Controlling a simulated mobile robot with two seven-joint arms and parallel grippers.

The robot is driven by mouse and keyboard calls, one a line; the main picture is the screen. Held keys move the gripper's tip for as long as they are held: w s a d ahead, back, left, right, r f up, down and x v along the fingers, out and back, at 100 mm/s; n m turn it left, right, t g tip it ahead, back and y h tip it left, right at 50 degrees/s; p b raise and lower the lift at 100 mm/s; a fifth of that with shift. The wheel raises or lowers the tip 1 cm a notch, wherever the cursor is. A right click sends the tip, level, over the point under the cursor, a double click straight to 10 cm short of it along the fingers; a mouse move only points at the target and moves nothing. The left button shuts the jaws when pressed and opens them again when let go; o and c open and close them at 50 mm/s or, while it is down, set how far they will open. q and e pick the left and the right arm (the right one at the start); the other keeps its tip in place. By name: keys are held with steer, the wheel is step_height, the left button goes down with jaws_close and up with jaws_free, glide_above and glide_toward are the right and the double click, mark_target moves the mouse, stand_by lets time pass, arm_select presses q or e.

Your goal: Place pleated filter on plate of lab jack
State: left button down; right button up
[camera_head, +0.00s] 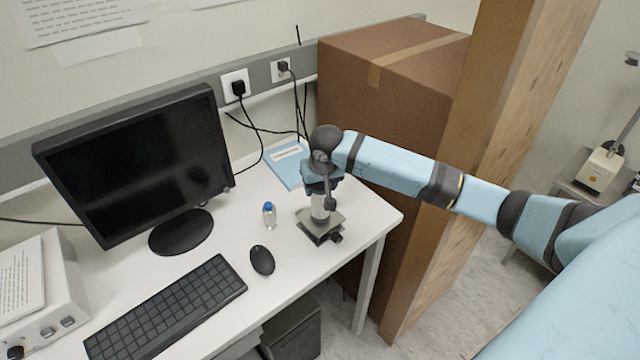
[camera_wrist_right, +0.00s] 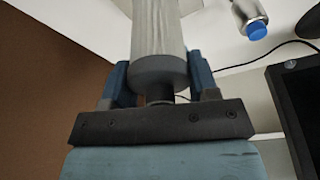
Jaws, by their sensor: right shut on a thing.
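The pleated filter (camera_head: 320,208) is a pale cylinder, held upright directly over the lab jack. The right wrist view shows its light ribbed side and dark grey end cap (camera_wrist_right: 158,72) between the two blue fingers. My right gripper (camera_head: 321,188) is shut on the filter from above and hides its upper part. The lab jack (camera_head: 322,232) is a small dark metal stand with a flat plate and a black knob, near the desk's right end. The filter's lower end is at the plate; I cannot tell whether it touches. My left gripper is not in view.
A small bottle with a blue cap (camera_head: 269,215) stands left of the jack. A black mouse (camera_head: 262,260), keyboard (camera_head: 165,310) and monitor (camera_head: 140,160) are further left. A blue booklet (camera_head: 286,168) lies behind. A cardboard box (camera_head: 385,100) and wooden post (camera_head: 470,190) stand right.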

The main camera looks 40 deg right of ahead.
steer(key=o, duration=1.2)
steer(key=shift+f, duration=0.1)
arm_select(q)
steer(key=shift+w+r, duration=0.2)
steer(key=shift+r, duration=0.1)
arm_select(e)
steer(key=shift+o, duration=0.2)
arm_select(q)
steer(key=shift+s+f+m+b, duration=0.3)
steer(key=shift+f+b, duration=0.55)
steer(key=shift+b, duration=0.2)
arm_select(e)
steer(key=v, duration=1.2)
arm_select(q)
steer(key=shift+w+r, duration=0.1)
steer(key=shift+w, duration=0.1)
arm_select(e)
steer(key=shift+s, duration=0.1)
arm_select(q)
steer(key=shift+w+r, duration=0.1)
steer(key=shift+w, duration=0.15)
